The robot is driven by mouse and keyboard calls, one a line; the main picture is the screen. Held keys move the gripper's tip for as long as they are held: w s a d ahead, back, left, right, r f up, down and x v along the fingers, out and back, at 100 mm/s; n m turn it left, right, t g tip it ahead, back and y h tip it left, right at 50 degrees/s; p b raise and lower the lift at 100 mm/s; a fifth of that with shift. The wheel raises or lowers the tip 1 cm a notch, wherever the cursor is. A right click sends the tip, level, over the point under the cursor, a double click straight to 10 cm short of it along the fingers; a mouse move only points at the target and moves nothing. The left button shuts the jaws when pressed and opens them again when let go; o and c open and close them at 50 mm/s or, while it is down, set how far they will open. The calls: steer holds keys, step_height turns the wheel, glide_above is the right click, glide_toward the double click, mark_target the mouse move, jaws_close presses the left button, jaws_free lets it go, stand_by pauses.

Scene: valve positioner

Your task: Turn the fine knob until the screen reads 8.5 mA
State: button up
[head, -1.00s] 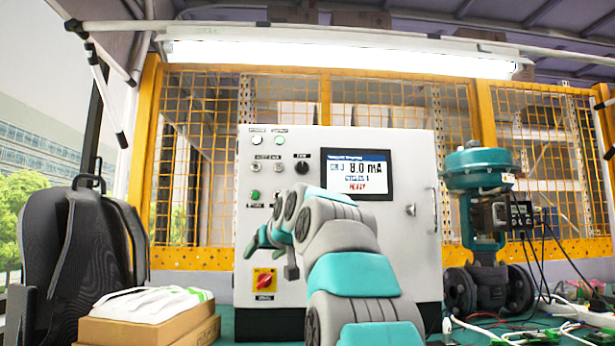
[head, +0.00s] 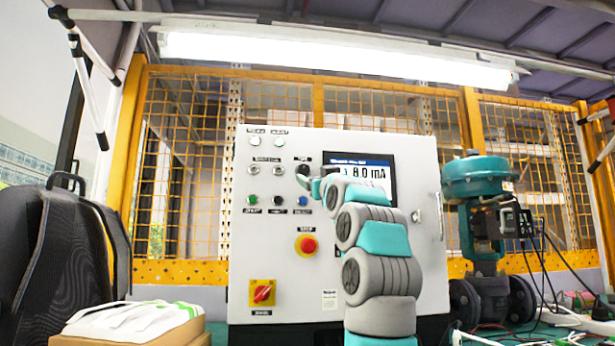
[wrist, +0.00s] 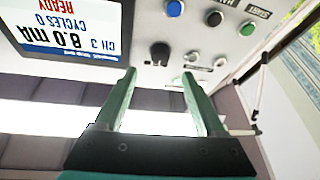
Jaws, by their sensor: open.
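The fine knob is the small black knob (wrist: 160,53) on the panel, seen upside down in the wrist view. In the head view the knob (head: 302,169) sits left of the screen, partly covered by my gripper. The screen (head: 368,173) reads 8.0 mA; the screen in the wrist view (wrist: 68,28) also shows CH 3, CYCLES 0 and READY. My gripper (wrist: 158,78) is open, with the knob beyond and between its fingertips. It appears empty and not touching the knob. In the head view my gripper (head: 313,183) is in front of the panel by the knob.
Toggle switches (head: 279,170) sit left of the knob. A blue button (head: 303,201) and a red emergency stop (head: 308,244) lie below it. A red rotary switch (head: 262,292) is lower left. A teal valve (head: 476,180) stands right of the cabinet (head: 400,290).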

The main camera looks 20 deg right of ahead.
mark_target(305, 172)
steer(key=p+x, duration=0.3)
steer(key=x, duration=0.3)
steer(key=shift+w+r+p, duration=0.15)
steer(key=shift+r+p, duration=0.05)
steer(key=shift+p, duration=0.2)
steer(key=shift+w+r+p, duration=0.1)
steer(key=shift+w+p, duration=0.3)
steer(key=shift+w, duration=0.3)
steer(key=shift+c, duration=0.3)
jaws_close()
